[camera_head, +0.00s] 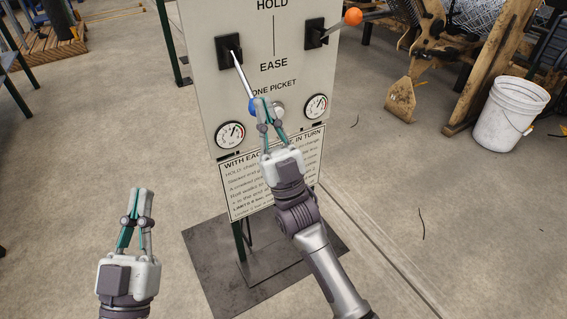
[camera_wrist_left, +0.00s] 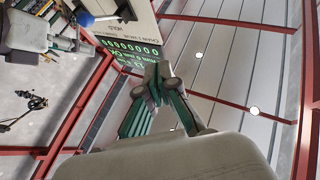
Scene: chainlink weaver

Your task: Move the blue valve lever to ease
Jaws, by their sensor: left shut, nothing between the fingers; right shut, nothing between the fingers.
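The blue valve lever (camera_head: 243,74) comes out of the left black bracket on the panel (camera_head: 272,50). Its shaft slants down toward the lower, EASE half. Its blue knob (camera_head: 252,105) is partly hidden by my right gripper (camera_head: 262,101); the knob also shows in the left wrist view (camera_wrist_left: 85,19). My right gripper is shut and empty, its fingertips at the knob; I cannot tell whether they touch. My left gripper (camera_head: 142,191) is shut and empty, low and left of the panel, apart from it. Its shut fingers also show in the left wrist view (camera_wrist_left: 159,72).
An orange-knobbed lever (camera_head: 352,17) sticks out to the right from the right bracket (camera_head: 316,33). Two gauges sit below, with an instruction plate (camera_head: 235,190) under them. A white bucket (camera_head: 510,115) and machinery stand at the right.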

